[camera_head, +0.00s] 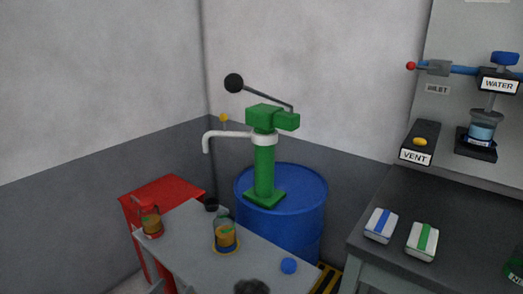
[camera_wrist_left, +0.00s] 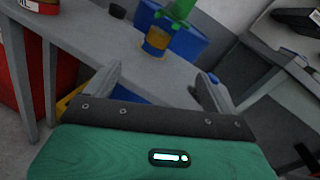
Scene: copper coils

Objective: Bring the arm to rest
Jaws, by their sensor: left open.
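My left gripper (camera_wrist_left: 163,84) shows in the left wrist view with its two grey fingers wide apart and nothing between them. The grey table (camera_wrist_left: 95,35) lies beyond the fingertips. A jar with amber contents (camera_head: 226,236) stands on that table, and it also shows past the fingers in the left wrist view (camera_wrist_left: 157,40). My right gripper is in neither view.
A blue drum (camera_head: 308,196) with a green hand pump (camera_head: 265,170) stands behind the table. A red stand (camera_head: 168,190) and a red-topped jar (camera_head: 150,220) are at left. The right bench (camera_head: 440,200) bears two striped packs (camera_head: 381,225) (camera_head: 422,241).

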